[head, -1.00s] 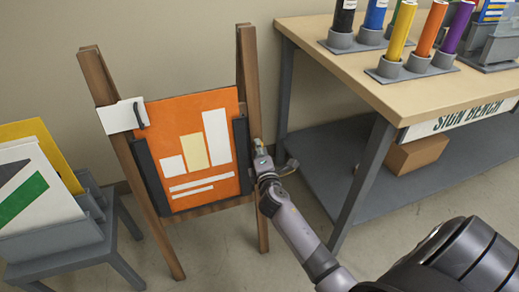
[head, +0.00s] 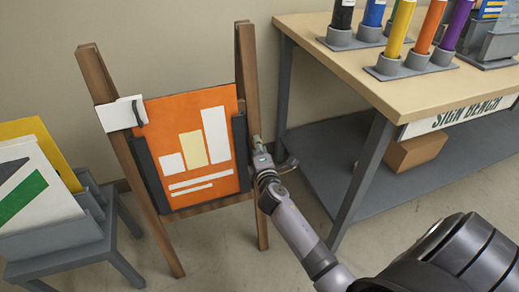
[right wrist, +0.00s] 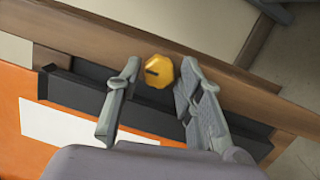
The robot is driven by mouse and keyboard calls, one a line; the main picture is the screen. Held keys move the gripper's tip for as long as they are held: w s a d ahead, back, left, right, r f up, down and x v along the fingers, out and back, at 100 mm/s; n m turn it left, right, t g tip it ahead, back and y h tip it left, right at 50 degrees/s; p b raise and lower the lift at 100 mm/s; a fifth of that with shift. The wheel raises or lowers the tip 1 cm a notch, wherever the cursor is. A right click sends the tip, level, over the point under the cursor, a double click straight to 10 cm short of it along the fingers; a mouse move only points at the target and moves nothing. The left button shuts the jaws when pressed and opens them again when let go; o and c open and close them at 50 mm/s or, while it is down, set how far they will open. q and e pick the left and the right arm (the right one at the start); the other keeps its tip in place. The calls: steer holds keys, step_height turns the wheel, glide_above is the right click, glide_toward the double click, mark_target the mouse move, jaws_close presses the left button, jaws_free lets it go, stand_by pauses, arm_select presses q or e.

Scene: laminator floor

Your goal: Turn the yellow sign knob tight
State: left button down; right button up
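The yellow knob (right wrist: 158,71) is a small ribbed disc with a dark slot, on the wooden post beside the dark bracket in the right wrist view. My right gripper (right wrist: 155,68) is open, with one finger on each side of the knob. A gap shows between the knob and the left finger; the right finger is closer, and I cannot tell whether it touches. In the head view my right gripper (head: 265,160) is at the right post of the wooden easel (head: 247,80), and the knob is hard to make out. The orange sign (head: 160,120) stands on the easel. My left gripper is out of view.
The sign bench (head: 330,60) stands to the right, with tubes in holders on top and a cardboard box (head: 415,152) on its lower shelf. A grey rack (head: 60,240) with boards stands at left. Floor shows between easel and bench.

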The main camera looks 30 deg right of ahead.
steer(key=v, duration=1.2)
steer(key=shift+s+d, duration=0.1)
